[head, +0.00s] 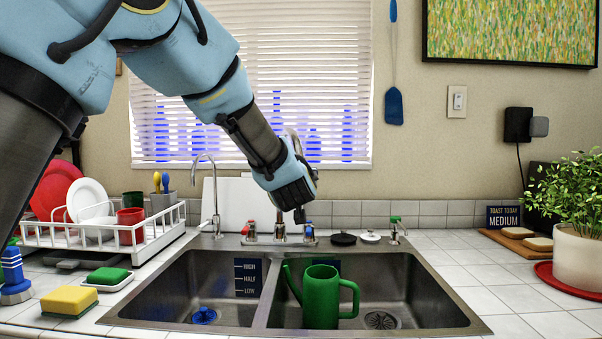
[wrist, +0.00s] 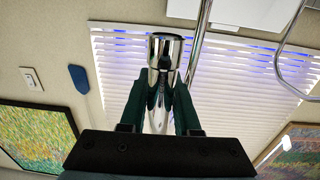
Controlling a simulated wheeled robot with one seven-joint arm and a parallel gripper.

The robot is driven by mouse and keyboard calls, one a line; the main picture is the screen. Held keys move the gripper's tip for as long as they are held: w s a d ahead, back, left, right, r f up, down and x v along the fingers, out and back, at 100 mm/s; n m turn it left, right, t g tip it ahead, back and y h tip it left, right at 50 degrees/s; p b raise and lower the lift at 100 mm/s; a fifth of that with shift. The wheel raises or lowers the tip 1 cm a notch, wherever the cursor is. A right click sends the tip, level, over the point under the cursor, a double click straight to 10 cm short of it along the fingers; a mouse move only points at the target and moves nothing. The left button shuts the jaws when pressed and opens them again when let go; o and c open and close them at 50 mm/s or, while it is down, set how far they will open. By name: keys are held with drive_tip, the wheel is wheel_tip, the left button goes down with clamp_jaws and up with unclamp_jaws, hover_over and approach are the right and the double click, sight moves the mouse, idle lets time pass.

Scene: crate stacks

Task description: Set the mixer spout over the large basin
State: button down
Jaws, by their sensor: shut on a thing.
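The mixer (head: 280,233) stands on the sink's back rim, with a red and a blue handle. In the wrist view, my gripper (wrist: 160,95) is shut on the chrome mixer spout (wrist: 166,52), one dark finger on each side. In the head view, my gripper (head: 297,192) is above the mixer and hides much of the spout. A dark tip shows just below it, slightly right of the mixer's middle. The large basin (head: 415,290) is on the right, the smaller basin (head: 180,285) on the left. I cannot tell exactly which point the spout's outlet is above.
A green watering can (head: 321,300) stands in the large basin. A thin second tap (head: 213,190) rises left of the mixer. A dish rack (head: 150,240) stands at left, a sponge (head: 69,301) in front. A soap dispenser (head: 395,232) is at right.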

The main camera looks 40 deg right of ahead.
drive_tip(key=shift+w+r, duration=0.15)
drive_tip(key=shift+r, duration=0.1)
drive_tip(key=c, duration=1)
unclamp_jaws()
drive_tip(key=shift+a, duration=0.1)
drive_tip(key=o, duration=0.3)
drive_tip(key=shift+f, duration=0.15)
drive_tip(key=shift+o, duration=0.2)
drive_tip(key=b+v, duration=0.2)
drive_tip(key=v, duration=0.9)
